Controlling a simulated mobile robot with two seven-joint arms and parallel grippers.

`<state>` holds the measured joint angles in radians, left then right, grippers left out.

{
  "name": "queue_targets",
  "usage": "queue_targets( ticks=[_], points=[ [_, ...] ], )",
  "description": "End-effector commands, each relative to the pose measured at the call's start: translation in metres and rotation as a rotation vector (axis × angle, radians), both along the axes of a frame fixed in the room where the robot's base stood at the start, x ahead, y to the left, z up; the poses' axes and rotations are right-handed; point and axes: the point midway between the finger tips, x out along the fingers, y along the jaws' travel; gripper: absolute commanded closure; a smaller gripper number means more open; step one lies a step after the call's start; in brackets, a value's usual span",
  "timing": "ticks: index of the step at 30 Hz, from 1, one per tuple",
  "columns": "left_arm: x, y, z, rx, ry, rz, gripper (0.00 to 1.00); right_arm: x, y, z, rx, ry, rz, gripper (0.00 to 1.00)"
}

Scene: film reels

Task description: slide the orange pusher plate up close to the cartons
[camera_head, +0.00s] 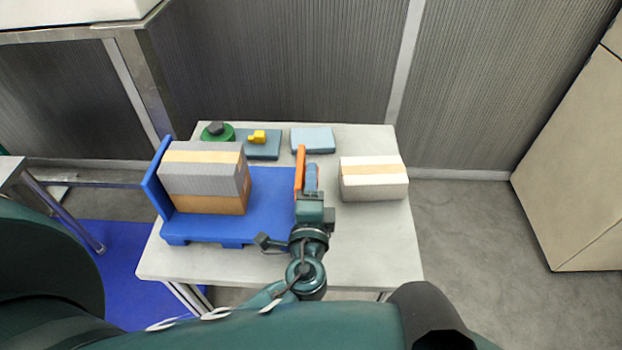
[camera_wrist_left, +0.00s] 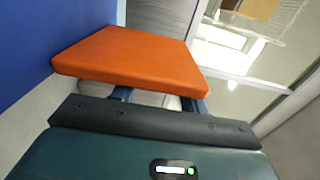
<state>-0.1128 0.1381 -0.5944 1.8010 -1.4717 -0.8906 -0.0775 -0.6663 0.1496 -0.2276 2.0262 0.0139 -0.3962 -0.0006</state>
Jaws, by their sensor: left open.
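The orange pusher plate (camera_head: 299,167) stands upright at the right edge of a blue pallet (camera_head: 262,205). It also fills the upper middle of the left wrist view (camera_wrist_left: 135,57). A grey carton (camera_head: 203,180) with a tan tape strip lies on a brown carton (camera_head: 211,203) at the pallet's left side. A bare stretch of pallet separates them from the plate. My left gripper (camera_head: 311,178) is just right of the plate. Its open fingers (camera_wrist_left: 158,98) are partly hidden by the plate in the left wrist view; I cannot tell whether they touch it. My right gripper is not seen.
A blue upright wall (camera_head: 157,190) borders the cartons' left side. A white carton (camera_head: 373,179) stands on the table (camera_head: 380,240) to the right. Behind are a green round item (camera_head: 226,135), a yellow piece (camera_head: 257,137) and a light blue box (camera_head: 313,139).

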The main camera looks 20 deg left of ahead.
Motion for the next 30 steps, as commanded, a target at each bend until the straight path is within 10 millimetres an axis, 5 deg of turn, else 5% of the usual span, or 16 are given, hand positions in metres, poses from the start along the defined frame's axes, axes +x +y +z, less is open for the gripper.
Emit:
queue_targets(
  ticks=[5, 21, 30],
  points=[
    [-0.0001, -0.0001, 0.0000, -0.001, 0.000, 0.000, 0.56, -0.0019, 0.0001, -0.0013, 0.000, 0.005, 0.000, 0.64],
    [0.0000, 0.0000, -0.0003, 0.000, 0.001, 0.000, 1.00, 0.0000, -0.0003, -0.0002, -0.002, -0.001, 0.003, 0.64],
    [-0.0004, 0.0018, -0.0006, 0.000, 0.001, 0.000, 1.00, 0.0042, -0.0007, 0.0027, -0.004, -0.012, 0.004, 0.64]
  ],
)
